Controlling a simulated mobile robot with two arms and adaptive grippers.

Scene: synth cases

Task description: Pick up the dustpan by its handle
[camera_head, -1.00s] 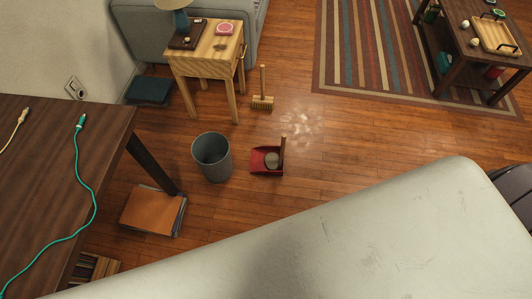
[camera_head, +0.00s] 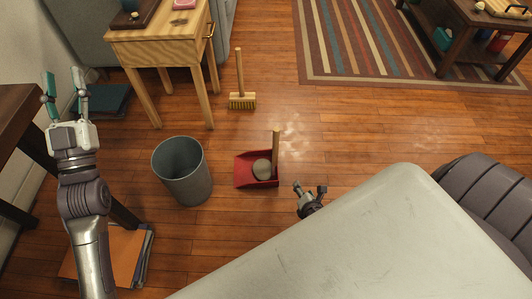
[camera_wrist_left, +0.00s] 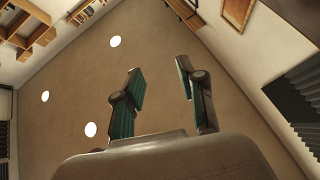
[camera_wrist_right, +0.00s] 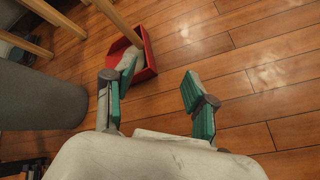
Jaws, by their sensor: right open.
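The red dustpan (camera_head: 243,177) rests on the wooden floor in the head view, with its wooden handle (camera_head: 276,146) standing upright at its right side. A greyish round patch lies in the pan. In the right wrist view the red pan (camera_wrist_right: 150,55) and the handle (camera_wrist_right: 117,18) show at the top, partly behind a finger. My right gripper (camera_head: 311,188) is open and empty, to the right of and nearer than the dustpan, apart from the handle. My left gripper (camera_head: 65,88) is open and empty, raised at the left, pointing up; its wrist view shows the ceiling between its fingers (camera_wrist_left: 160,82).
A grey bin (camera_head: 183,172) stands left of the dustpan. A hand broom (camera_head: 242,101) stands behind it, beside a small wooden table (camera_head: 160,47). A dark desk (camera_head: 15,115) is at the left. A striped rug (camera_head: 380,40) lies beyond.

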